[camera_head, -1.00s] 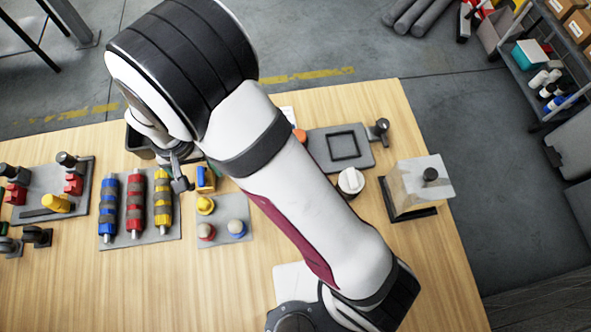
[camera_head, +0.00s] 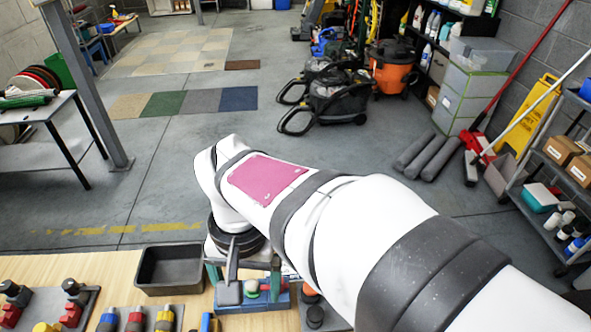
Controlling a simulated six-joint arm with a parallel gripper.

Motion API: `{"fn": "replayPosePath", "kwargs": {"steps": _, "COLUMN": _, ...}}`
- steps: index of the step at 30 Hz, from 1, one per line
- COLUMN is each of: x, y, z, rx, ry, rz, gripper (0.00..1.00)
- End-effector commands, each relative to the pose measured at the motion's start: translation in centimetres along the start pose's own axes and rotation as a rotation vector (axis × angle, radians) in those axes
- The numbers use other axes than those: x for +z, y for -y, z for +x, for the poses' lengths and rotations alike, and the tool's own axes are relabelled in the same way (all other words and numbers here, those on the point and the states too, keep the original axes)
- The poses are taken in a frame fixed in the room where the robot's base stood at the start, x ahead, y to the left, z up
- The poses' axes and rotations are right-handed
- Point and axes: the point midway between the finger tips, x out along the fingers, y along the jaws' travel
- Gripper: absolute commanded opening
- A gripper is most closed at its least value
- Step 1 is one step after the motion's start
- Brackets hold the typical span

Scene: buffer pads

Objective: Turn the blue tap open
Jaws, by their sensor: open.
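My gripper (camera_head: 247,282) points down at the back edge of the wooden table, under my white wrist. One dark finger shows clearly; the other side is partly hidden, and the jaws are open. A blue-based fixture (camera_head: 258,305) with green and red parts is right at the gripper, partly covered by it and by my arm. I cannot tell whether the fingers touch it. I cannot pick out the blue tap for certain; it may be part of this fixture.
A black open bin (camera_head: 170,268) stands left of my gripper. Blue (camera_head: 108,320), red (camera_head: 135,320) and yellow (camera_head: 165,318) handles lie at the lower left. Red blocks with black knobs (camera_head: 73,290) are further left. Open floor lies beyond the table.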

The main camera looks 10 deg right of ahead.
Motion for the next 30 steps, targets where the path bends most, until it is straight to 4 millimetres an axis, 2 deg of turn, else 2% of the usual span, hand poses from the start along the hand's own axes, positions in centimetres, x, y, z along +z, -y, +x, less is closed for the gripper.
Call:
{"fn": "replayPosePath", "kwargs": {"steps": 1, "x": 0.4, "y": -1.3, "z": -0.3, "rx": -0.008, "ry": 0.001, "rz": 0.025, "gripper": 0.90}}
{"fn": "replayPosePath", "kwargs": {"steps": 6, "x": 2.5, "y": -5.5, "z": -0.6, "rx": -0.031, "ry": 0.013, "rz": 0.101, "gripper": 0.90}}
{"fn": "replayPosePath", "kwargs": {"steps": 12, "x": 5.6, "y": -9.4, "z": -0.2, "rx": -0.063, "ry": 0.021, "rz": 0.187, "gripper": 0.90}}
{"fn": "replayPosePath", "kwargs": {"steps": 18, "x": 7.3, "y": -10.8, "z": 0.3, "rx": -0.080, "ry": 0.025, "rz": 0.229, "gripper": 0.90}}
{"fn": "replayPosePath", "kwargs": {"steps": 28, "x": 7.7, "y": -11.1, "z": 0.4, "rx": -0.083, "ry": 0.026, "rz": 0.237, "gripper": 0.90}}
{"fn": "replayPosePath", "kwargs": {"steps": 30, "x": 9.1, "y": -12.2, "z": 1.0, "rx": -0.098, "ry": 0.023, "rz": 0.277, "gripper": 0.90}}
